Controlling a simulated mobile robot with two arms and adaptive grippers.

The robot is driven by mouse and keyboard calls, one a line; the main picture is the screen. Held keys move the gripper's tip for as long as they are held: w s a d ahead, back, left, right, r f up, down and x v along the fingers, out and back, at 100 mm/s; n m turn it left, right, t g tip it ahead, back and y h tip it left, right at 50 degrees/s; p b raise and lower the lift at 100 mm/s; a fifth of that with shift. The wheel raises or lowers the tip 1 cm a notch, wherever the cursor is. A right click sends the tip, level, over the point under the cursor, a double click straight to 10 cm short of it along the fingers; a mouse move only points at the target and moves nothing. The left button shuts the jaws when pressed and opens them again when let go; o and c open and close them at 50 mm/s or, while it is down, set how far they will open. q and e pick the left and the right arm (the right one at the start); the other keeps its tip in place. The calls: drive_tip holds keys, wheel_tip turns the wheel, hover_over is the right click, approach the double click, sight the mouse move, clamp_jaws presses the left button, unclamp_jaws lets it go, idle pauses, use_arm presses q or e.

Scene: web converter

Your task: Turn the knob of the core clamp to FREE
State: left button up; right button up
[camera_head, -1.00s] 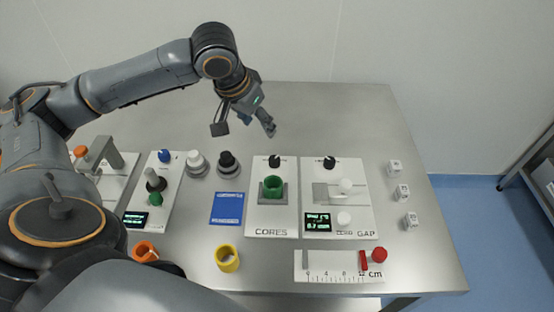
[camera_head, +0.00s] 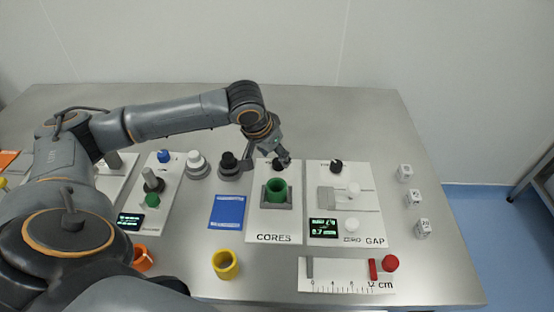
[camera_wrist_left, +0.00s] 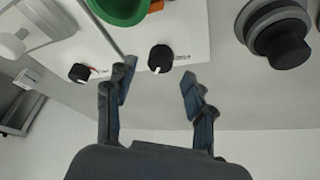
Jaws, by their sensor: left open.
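The core clamp is the white CORES panel (camera_head: 273,225) with a green core (camera_head: 277,190) in a grey holder. Its black knob (camera_head: 277,164) is at the panel's far end, partly covered by my left gripper (camera_head: 286,160) in the head view. In the left wrist view the black knob (camera_wrist_left: 161,58) shows a small white mark on its lower edge, with small unreadable print beside it. My left gripper (camera_wrist_left: 156,78) is open there, its fingers on either side of the line to the knob. Contact with the knob cannot be told. My right gripper is not in view.
The GAP panel (camera_head: 372,230) with its own black knob (camera_head: 336,166) stands close on the right. A dark round knob-like piece (camera_head: 229,167) and a blue card (camera_head: 227,211) are on the left. The table behind the panels is clear.

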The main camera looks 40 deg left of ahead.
sight(278, 161)
use_arm(q)
drive_tip(key=shift+x, duration=1.5)
drive_tip(key=shift+c, duration=0.2)
clamp_jaws()
drive_tip(key=shift+r+n+p, duration=0.15)
drive_tip(key=shift+n+p, duration=0.15)
drive_tip(key=shift+p, duration=0.15)
drive_tip(key=n+y+p, duration=0.1)
drive_tip(key=n+p, duration=0.2)
drive_tip(key=p, duration=0.2)
drive_tip(key=n+g+y+p, duration=0.1)
drive_tip(key=n+p, duration=0.3)
drive_tip(key=p, duration=0.2)
drive_tip(key=n+y+p, duration=0.1)
drive_tip(key=n+p, duration=0.2)
drive_tip(key=p, duration=0.2)
drive_tip(key=shift+w+d+r+n+g+y, duration=0.1)
drive_tip(key=shift+d+n+g+y, duration=0.2)
drive_tip(key=shift+d+y, duration=0.1)
drive_tip(key=shift+n+g+y+p, duration=0.3)
drive_tip(key=shift+n+g+p, duration=0.2)
drive_tip(key=shift+n+p, duration=0.7)
drive_tip(key=shift+w+a+f+n+g+p, duration=0.15)
drive_tip(key=shift+n+p, duration=0.2)
drive_tip(key=shift+n, duration=0.2)
drive_tip(key=shift+d+f+n+g+p, duration=0.15)
drive_tip(key=shift+n+p, duration=0.15)
drive_tip(key=shift+n, duration=0.25)
drive_tip(key=shift+a+n, duration=0.15)
drive_tip(key=shift+n, duration=0.15)
